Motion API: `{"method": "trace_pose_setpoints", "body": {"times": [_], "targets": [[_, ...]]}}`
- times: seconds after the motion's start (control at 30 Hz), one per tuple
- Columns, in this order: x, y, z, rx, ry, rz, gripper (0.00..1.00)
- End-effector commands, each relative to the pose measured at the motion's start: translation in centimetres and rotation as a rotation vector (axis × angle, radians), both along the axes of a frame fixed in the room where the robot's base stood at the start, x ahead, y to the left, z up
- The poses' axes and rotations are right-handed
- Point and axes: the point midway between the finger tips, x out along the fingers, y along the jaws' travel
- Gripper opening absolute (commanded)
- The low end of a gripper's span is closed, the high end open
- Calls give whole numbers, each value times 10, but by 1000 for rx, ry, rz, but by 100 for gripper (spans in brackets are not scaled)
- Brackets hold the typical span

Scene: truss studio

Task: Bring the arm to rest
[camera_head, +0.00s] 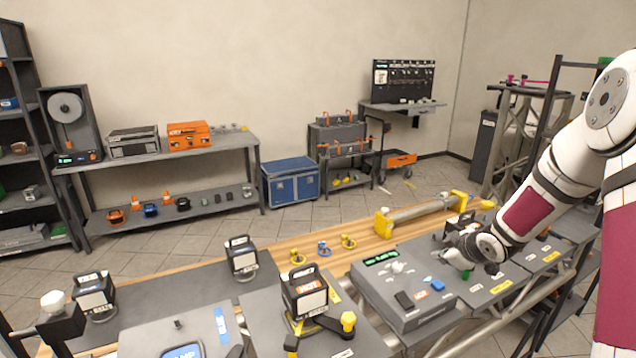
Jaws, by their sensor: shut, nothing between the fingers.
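My white arm with dark red panels reaches in from the right edge, bent downward to the left. My gripper (449,258) is at its lower end, small and partly hidden by the wrist. It is shut with nothing seen in it. It is over the right part of the workbench, beside the grey box (362,290) with a green display. Whether it touches anything below cannot be told.
A yellow-ended grey tube (424,212) lies behind the gripper. Blue and white small parts lie on the grey box. A dark rack (548,110) stands behind the arm. Air above the bench is open.

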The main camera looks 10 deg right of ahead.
Motion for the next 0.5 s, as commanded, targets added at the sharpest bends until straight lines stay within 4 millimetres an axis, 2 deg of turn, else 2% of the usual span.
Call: {"method": "trace_pose_setpoints", "body": {"times": [0.13,0.27,0.5], "targets": [[-9,12,46,-31,20,-70,0],[-30,26,93,-45,43,-166,0],[-88,63,165,-9,73,-344,0]]}}
